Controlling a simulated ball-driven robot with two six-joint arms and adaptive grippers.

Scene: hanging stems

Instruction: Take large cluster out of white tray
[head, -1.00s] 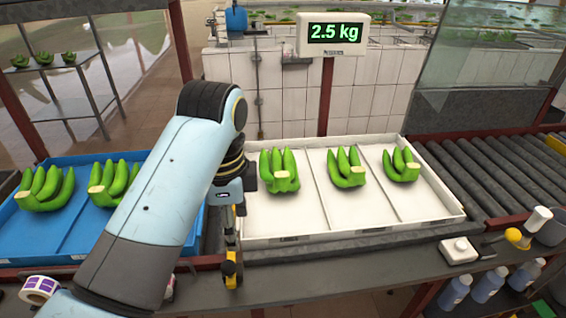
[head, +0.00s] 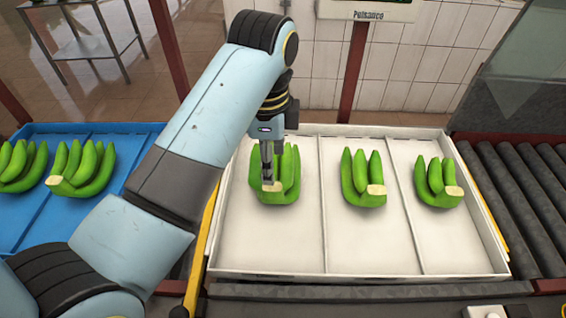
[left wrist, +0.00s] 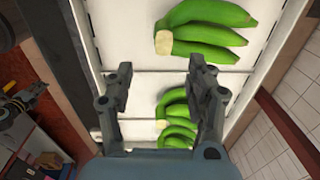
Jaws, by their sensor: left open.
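The white tray (head: 270,262) has three compartments, each with a green banana cluster. The left cluster (head: 290,180) looks the largest. A middle cluster (head: 362,180) and a smaller right cluster (head: 438,184) stand in the others. My left gripper (head: 267,180) points down in front of the left cluster and hides part of it; I cannot tell whether it touches. In the left wrist view my left gripper (left wrist: 160,70) is open and empty. The large cluster (left wrist: 212,32) lies beyond its fingertips there, and two smaller clusters show between the fingers.
A blue tray (head: 40,215) with more banana clusters is at the left, partly behind my left arm. Rollers (head: 525,205) run along the right of the white tray. A post and the bottom of a display (head: 380,10) stand behind it.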

